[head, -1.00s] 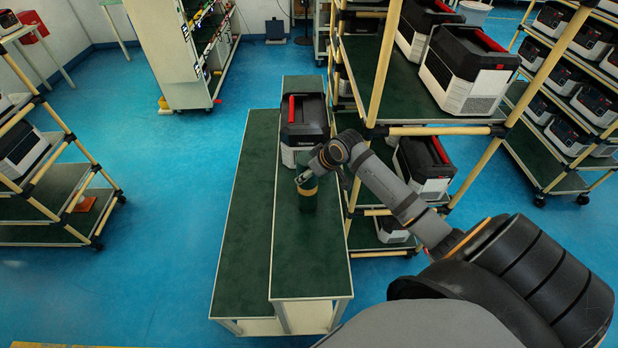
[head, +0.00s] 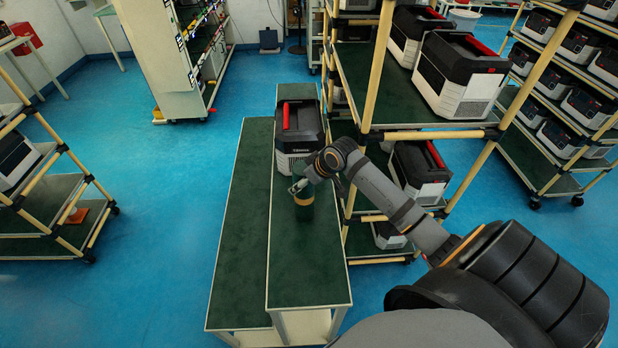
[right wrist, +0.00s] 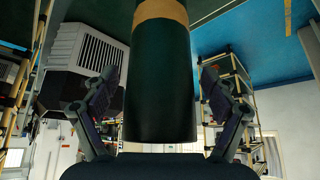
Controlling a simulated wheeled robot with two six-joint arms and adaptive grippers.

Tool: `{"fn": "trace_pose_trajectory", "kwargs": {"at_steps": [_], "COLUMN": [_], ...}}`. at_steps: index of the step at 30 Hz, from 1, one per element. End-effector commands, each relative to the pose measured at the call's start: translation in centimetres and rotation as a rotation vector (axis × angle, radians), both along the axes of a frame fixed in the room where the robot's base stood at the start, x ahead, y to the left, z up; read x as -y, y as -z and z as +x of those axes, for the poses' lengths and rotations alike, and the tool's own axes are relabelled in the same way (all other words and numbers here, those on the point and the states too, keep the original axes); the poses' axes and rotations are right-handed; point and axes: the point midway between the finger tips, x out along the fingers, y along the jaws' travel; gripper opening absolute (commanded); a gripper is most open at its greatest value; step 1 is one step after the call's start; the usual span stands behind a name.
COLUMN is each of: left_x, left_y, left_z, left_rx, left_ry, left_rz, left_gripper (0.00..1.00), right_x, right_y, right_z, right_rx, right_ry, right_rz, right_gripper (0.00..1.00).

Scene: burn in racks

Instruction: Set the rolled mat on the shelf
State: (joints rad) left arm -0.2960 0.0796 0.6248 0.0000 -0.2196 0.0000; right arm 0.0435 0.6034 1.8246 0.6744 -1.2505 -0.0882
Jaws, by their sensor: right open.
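The rolled mat (head: 303,210) is a dark green cylinder with a tan band. It appears to stand upright on the green top of the long bench, in front of a black and white case. My right gripper (head: 300,187) is at its upper end. In the right wrist view the rolled mat (right wrist: 160,85) lies between the two spread fingers of my right gripper (right wrist: 160,95), with a visible gap on each side. Its end is close to the palm. My left gripper is not in view.
The case with a red handle (head: 298,140) stands on the bench (head: 305,265) behind the mat. A tan-framed shelf rack (head: 430,125) with several cases stands close at the right. A lower green step (head: 238,250) runs along the left. Blue floor is clear further left.

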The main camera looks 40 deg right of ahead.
Motion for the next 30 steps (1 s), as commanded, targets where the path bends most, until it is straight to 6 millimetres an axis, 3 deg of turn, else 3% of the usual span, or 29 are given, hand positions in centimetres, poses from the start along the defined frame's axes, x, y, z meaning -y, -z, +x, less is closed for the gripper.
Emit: {"fn": "trace_pose_trajectory", "kwargs": {"at_steps": [10, 16, 18, 30], "left_x": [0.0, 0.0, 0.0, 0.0], "left_y": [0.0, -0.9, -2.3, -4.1], "left_z": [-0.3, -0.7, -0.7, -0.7], "left_rx": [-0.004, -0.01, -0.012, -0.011], "left_ry": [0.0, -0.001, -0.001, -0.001], "left_rz": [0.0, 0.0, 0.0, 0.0], "left_gripper": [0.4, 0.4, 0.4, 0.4], "right_x": [1.0, 1.2, 1.6, 1.5], "right_y": [-5.4, -7.7, -8.8, -10.0], "right_z": [-3.4, -4.8, -5.3, -6.3], "right_rx": [-0.002, -0.005, -0.004, -0.001], "right_ry": [-0.005, -0.007, 0.001, -0.001], "right_rz": [-0.013, -0.011, -0.014, -0.001], "right_gripper": [0.85, 0.85, 0.85, 0.85]}}
